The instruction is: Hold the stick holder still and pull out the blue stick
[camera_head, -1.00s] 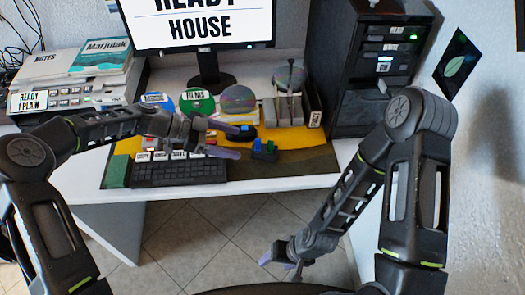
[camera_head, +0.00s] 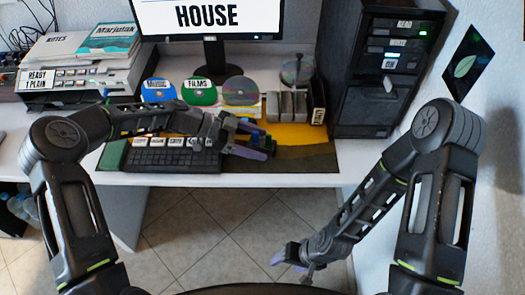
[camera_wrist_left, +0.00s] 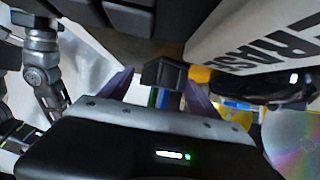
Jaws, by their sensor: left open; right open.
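The stick holder (camera_head: 266,143) is a small dark block on the desk mat, partly hidden by my left gripper in the head view. The left wrist view shows the dark holder (camera_wrist_left: 163,74) between two purple fingertips, with a blue stick (camera_wrist_left: 163,98) and a green stick beside it. My left gripper (camera_head: 262,142) is open around the holder's place; contact cannot be told. My right gripper (camera_head: 290,265) is open and empty, low in front of the desk and well away from the holder.
A black keyboard (camera_head: 170,160) with labelled blocks lies left of the holder. Discs (camera_head: 240,91) and a grey disc rack (camera_head: 287,105) stand behind. A monitor is at the back and a black tower (camera_head: 385,90) at the right. The mat's front right is clear.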

